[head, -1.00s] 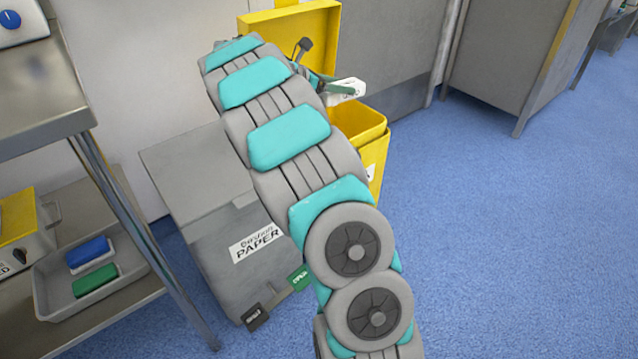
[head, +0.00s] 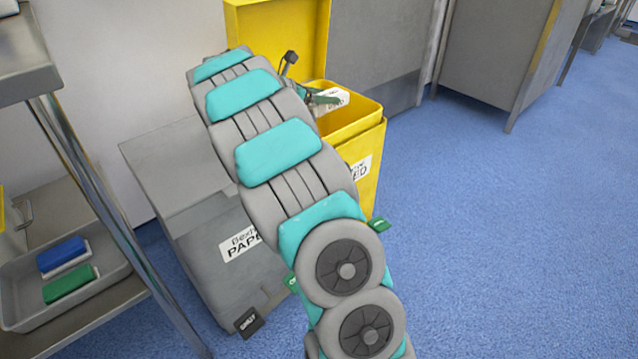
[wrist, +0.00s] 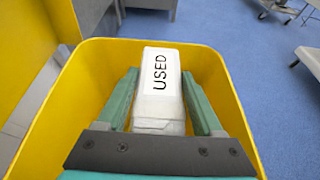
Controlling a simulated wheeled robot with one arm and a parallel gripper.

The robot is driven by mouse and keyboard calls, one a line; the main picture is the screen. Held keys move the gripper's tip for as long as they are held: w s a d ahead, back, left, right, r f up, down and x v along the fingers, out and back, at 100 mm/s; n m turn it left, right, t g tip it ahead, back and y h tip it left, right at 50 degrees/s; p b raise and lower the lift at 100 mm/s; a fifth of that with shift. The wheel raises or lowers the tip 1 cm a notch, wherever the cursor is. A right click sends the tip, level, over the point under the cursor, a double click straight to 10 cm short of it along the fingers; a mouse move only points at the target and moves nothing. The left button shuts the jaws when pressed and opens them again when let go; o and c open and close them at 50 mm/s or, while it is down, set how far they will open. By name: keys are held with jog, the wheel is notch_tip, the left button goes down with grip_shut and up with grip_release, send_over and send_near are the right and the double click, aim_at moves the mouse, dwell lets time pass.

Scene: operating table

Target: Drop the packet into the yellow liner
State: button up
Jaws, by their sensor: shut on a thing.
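My gripper (wrist: 160,95) is shut on the packet, one green finger on each side. In the head view my gripper (head: 318,99) is at the mouth of the yellow bin, partly behind my arm. The yellow liner (wrist: 232,115) surrounds the packet in the wrist view; its yellow box (head: 370,150) stands open with the lid raised behind. How deep the packet sits is hard to tell.
A grey paper bin (head: 190,190) stands to the left, partly behind my arm. A steel trolley (head: 85,170) at the far left holds a tray (head: 20,312) with a blue and a green item. Blue floor (head: 500,230) at the right is clear.

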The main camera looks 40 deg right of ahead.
jog(key=shift+f, duration=0.1)
jog(key=o, duration=1.4)
jog(key=shift+p+v, duration=0.65)
jog(key=shift+v, duration=3.25)
